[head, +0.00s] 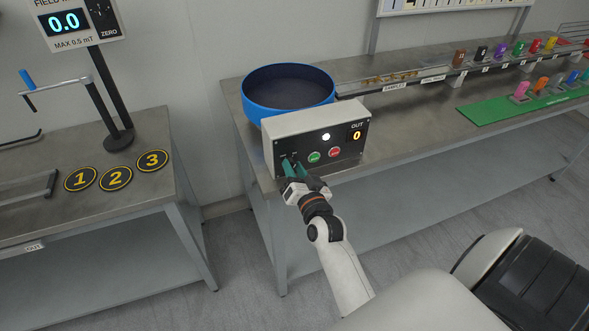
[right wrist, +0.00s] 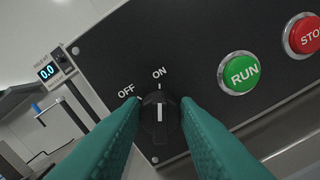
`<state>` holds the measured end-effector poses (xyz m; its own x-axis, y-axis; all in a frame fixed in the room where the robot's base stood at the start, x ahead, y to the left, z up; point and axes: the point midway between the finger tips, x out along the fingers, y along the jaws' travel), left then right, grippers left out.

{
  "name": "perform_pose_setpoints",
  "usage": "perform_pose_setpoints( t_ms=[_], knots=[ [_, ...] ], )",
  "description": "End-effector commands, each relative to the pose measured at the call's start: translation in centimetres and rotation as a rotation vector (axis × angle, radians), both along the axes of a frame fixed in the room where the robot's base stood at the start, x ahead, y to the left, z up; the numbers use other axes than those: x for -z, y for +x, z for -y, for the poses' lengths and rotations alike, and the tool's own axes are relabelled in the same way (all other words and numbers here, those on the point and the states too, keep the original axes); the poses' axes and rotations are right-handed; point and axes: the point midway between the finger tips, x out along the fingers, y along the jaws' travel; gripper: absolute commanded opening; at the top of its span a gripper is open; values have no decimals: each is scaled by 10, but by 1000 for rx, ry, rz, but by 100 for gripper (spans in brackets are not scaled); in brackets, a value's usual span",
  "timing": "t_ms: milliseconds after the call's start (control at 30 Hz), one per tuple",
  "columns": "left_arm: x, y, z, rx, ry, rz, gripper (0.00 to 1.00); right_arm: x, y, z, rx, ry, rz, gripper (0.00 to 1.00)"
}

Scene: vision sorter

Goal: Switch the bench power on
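The bench power switch is a black rotary knob (right wrist: 160,116) on the dark front panel of a white control box (head: 300,122). In the right wrist view its white mark points up at the ON label (right wrist: 159,73), with OFF (right wrist: 126,90) to the left. My right gripper (head: 292,163) is at the panel's lower left. Its two teal fingers (right wrist: 161,112) lie on either side of the knob, with no clear gap. On the panel a round white lamp (head: 326,137) is bright and the OUT display (head: 356,135) shows 0. My left gripper is not in view.
A green RUN button (right wrist: 238,73) and red STOP button (right wrist: 305,35) sit right of the knob. A blue-rimmed bowl (head: 289,90) stands behind the box. A rail (head: 430,73) and green strip (head: 490,109) with coloured pieces extend right. Another table (head: 110,195) stands left.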

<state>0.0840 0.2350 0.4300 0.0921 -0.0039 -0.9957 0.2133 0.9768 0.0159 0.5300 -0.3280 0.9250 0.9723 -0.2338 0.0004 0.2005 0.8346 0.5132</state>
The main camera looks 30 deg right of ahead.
Motion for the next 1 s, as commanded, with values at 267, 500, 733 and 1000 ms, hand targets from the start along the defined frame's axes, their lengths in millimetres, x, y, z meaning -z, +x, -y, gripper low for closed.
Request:
perform_pose_setpoints(
  t_ms=[267, 500, 733, 1000],
  knots=[
    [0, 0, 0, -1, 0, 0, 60, 0, 0, 0, 0, 0, 0, 49],
    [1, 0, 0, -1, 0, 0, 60, 1, -7, -2, -1, 0, -1, 49],
    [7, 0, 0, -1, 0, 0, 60, 4, -49, -12, 0, 0, -5, 49],
    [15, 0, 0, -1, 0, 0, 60, 2, -99, -24, 0, 1, -2, 49]
  ],
)
